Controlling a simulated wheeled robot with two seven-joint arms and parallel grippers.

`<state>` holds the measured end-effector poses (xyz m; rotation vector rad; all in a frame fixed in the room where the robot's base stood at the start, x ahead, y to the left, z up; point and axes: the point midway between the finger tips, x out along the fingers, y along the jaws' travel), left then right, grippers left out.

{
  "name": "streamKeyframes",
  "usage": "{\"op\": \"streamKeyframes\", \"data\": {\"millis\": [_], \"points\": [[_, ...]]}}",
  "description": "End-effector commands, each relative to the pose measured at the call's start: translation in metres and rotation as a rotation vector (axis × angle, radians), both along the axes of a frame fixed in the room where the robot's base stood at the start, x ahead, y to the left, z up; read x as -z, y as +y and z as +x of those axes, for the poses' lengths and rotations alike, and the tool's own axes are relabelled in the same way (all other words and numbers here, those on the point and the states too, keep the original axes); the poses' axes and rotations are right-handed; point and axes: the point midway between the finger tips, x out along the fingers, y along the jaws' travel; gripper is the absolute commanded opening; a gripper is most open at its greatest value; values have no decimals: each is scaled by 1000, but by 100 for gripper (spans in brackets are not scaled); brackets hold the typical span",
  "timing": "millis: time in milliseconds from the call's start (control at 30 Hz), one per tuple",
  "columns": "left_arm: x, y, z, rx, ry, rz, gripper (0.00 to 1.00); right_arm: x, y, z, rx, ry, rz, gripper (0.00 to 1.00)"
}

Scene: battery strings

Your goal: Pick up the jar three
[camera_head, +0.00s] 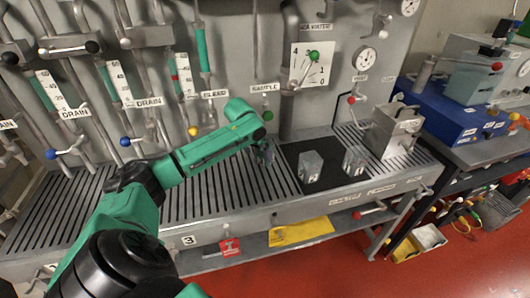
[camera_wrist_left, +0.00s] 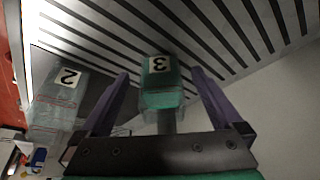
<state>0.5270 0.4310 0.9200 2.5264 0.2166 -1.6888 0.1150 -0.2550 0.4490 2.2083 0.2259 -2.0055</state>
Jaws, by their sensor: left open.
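Jar three, a clear jar with a greenish tint and a "3" label, shows in the left wrist view (camera_wrist_left: 163,98) between the two purple fingers of my left gripper (camera_wrist_left: 161,74). The fingers are spread, with a visible gap on each side of the jar. In the head view my left gripper (camera_head: 265,153) is low over the slatted bench, left of two clear jars. I cannot make out jar three's label there. A clear jar labelled "2" (camera_wrist_left: 58,98) stands left of the gripper in the wrist view. My right gripper is not in view.
Two clear jars (camera_head: 311,168) (camera_head: 355,161) stand on or by a dark mat on the slatted bench (camera_head: 215,188). A metal box (camera_head: 395,128) stands at the bench's right end. Pipes and valves line the panel behind. The slats to the left are clear.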

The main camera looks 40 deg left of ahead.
Motion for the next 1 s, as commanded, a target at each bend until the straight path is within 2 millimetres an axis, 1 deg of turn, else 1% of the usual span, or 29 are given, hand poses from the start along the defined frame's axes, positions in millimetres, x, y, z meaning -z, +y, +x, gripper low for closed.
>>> {"op": "streamKeyframes", "data": {"millis": [33,100,267,433,500,600,733,767,800,867,900,967,1000], "points": [[-4,-1,10,1,-3,-5,100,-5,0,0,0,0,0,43],[-3,2,20,-1,-3,-3,100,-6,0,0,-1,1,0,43],[-3,4,34,2,-2,-1,100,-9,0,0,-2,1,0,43],[31,6,45,2,3,-1,100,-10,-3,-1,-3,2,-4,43],[40,7,50,1,0,-1,100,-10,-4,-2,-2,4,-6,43],[46,8,52,3,0,1,100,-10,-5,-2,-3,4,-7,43],[46,8,51,2,-1,2,100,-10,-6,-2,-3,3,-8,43],[46,8,51,2,-1,2,96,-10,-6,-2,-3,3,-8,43],[46,8,51,2,-1,2,81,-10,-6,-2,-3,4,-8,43],[46,8,51,2,-1,2,58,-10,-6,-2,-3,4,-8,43],[45,8,51,3,-1,1,43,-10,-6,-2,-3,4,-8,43],[45,8,51,3,-1,1,20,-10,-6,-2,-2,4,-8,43],[45,8,51,3,-1,1,4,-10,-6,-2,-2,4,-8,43]]}}
